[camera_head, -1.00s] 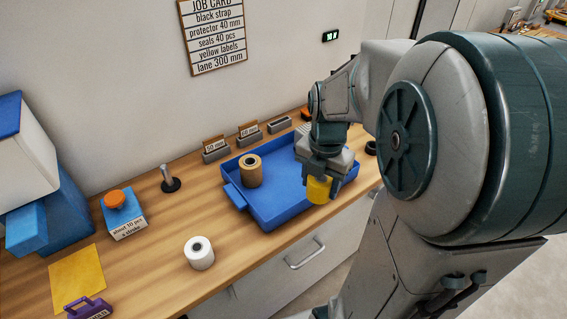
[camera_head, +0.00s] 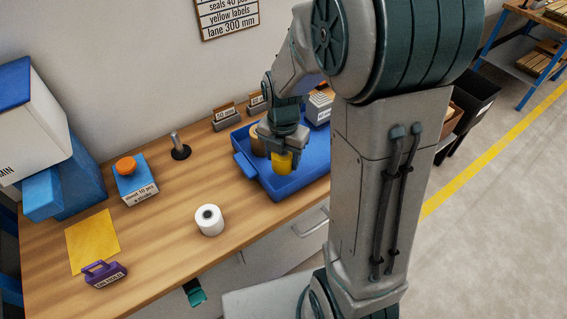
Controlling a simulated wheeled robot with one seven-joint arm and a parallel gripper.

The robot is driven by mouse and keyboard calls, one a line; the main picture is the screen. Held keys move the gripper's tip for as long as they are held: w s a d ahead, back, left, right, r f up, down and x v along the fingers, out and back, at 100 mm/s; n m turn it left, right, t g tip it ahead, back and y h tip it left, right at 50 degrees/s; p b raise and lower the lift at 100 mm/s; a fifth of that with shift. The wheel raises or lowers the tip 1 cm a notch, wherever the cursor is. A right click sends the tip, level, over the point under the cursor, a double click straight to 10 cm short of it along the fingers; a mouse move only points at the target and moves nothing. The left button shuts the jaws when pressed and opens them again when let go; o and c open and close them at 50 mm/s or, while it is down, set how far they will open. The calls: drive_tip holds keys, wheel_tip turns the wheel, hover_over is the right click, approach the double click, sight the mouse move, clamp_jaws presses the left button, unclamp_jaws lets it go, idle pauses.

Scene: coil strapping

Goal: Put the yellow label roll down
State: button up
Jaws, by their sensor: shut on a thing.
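The yellow label roll (camera_head: 281,164) is held in my gripper (camera_head: 281,154), whose jaws are shut on it. The roll hangs over the front part of the blue tray (camera_head: 284,188). Whether its underside touches the tray floor cannot be told from this angle. A brown roll (camera_head: 257,144) stands in the tray just behind my gripper and is partly hidden by it. A white label roll (camera_head: 209,220) stands upright on the wooden bench, left of the tray and nearer the front edge.
A metal peg on a black base (camera_head: 180,147) stands behind the white roll. An orange-topped blue box (camera_head: 134,181), a yellow sheet (camera_head: 93,241) and a purple-handled tool (camera_head: 105,274) lie at left. Small card holders (camera_head: 226,118) line the wall.

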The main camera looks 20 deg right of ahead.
sight(283, 166)
drive_tip(key=shift+f, duration=1.85)
drive_tip(key=shift+f, duration=0.2)
drive_tip(key=o, duration=1)
drive_tip(key=shift+o, duration=0.2)
drive_tip(key=shift+r, duration=0.15)
